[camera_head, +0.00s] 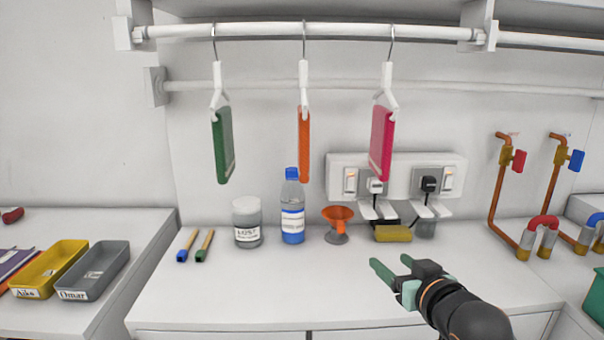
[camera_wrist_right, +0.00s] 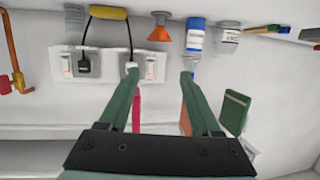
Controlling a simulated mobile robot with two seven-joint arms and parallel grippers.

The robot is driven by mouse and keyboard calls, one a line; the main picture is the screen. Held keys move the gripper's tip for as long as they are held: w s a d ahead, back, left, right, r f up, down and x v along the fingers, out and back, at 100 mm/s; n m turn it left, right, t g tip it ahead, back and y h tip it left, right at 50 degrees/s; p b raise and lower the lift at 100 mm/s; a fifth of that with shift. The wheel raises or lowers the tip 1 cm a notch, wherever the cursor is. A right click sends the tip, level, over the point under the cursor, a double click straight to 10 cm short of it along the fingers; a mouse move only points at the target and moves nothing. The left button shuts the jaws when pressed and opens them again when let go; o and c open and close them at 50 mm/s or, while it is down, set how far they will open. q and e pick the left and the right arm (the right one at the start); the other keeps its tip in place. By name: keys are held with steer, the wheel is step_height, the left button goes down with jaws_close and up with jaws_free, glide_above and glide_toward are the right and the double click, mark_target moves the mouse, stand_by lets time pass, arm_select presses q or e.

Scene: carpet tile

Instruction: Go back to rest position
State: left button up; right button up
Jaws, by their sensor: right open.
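My right gripper (camera_head: 390,268) is above the right part of the white counter, its green fingers spread apart and pointing up-left, with nothing between them. Its two fingers also show in the right wrist view (camera_wrist_right: 159,82), apart and empty. The orange funnel (camera_head: 337,222) on its stand and the yellow handle (camera_head: 393,234) lie behind the gripper, apart from it. My left gripper is not in the head view.
Green (camera_head: 222,145), orange (camera_head: 304,145) and pink (camera_head: 382,143) items hang from a white rail. A bottle (camera_head: 292,208), a jar (camera_head: 247,222) and two brushes stand or lie at the counter's back. Copper pipes (camera_head: 498,190) rise at right. The counter's front middle is clear.

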steer(key=s+f+g+p, duration=0.15)
steer(key=s+f, duration=0.35)
steer(key=f, duration=0.7)
steer(key=s+f+g, duration=0.2)
steer(key=s+f, duration=0.3)
steer(key=f, duration=0.6)
steer(key=s+f+g, duration=0.1)
steer(key=s+f, duration=0.5)
steer(key=s, duration=0.3)
steer(key=s+f+g+p, duration=0.1)
steer(key=s+f, duration=0.6)
steer(key=s, duration=0.2)
steer(key=shift+w+d+f, duration=0.1)
